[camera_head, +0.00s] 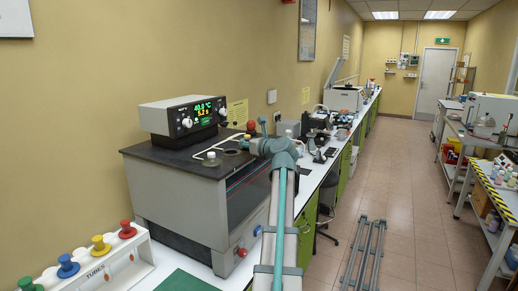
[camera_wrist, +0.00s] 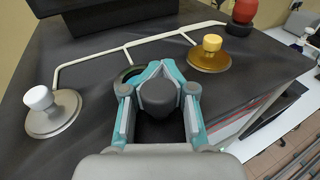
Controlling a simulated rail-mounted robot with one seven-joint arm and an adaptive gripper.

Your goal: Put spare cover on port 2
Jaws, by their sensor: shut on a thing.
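My gripper (camera_wrist: 159,70) is shut on a dark grey knob (camera_wrist: 158,97), which I take to be the spare cover's. The lower part of that cover is hidden or blends into the black top. An open port with a dark ring (camera_wrist: 130,74) shows partly behind the left finger. It also shows in the head view as a dark round opening (camera_head: 232,152). A cover with a white knob (camera_wrist: 40,100) sits to the left, and a cover with a yellow knob (camera_wrist: 211,48) to the right. In the head view my gripper (camera_head: 262,146) is over the bath's right edge area; its fingers are unclear.
The bath's black top (camera_head: 180,160) carries a control box (camera_head: 185,117) at the back. A red-knobbed piece (camera_wrist: 243,12) stands at the far right corner. Pale lines mark the top. A tube rack (camera_head: 100,262) with several coloured plugs stands in front.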

